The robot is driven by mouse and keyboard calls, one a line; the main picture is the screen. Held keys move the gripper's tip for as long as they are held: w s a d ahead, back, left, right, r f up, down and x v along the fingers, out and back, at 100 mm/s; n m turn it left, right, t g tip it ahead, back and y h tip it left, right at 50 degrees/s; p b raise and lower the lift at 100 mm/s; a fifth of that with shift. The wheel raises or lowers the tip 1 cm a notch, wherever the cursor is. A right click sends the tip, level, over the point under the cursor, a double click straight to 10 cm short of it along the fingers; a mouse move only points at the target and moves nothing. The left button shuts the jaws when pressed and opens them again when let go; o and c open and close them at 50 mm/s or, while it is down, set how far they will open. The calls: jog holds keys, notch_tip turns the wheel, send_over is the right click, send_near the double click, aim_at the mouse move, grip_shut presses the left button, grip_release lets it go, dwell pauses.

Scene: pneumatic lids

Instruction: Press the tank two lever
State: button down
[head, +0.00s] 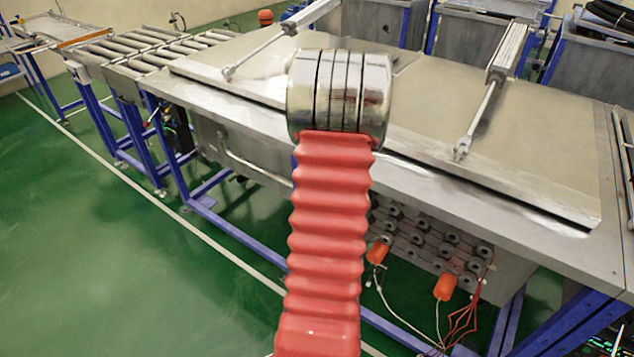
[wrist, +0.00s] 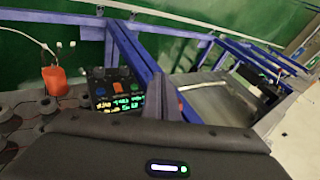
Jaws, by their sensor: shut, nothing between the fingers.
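Two flat metal lids lie closed on the tank top, the left lid (head: 245,70) and the right lid (head: 520,135), each with a pneumatic cylinder. A bank of valves or levers (head: 430,238) is on the tank front below the right lid. Part of it shows as dark knobs (wrist: 45,104) at the left of the wrist view. I cannot tell which one is the tank two lever. My gripper (wrist: 165,145) shows as a dark housing with a lit indicator along the bottom of the wrist view.
Blue frame legs (wrist: 135,55) stand close by. Green floor (head: 120,240) is clear at left.

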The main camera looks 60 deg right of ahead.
jog(key=shift+r, duration=0.15)
jog(key=shift+r, duration=0.65)
dwell(0.4)
jog(key=s+a+r, duration=0.6)
jog(key=a+r, duration=0.1)
jog(key=a, duration=0.3)
jog(key=shift+r, duration=0.4)
dwell(0.3)
dwell(0.6)
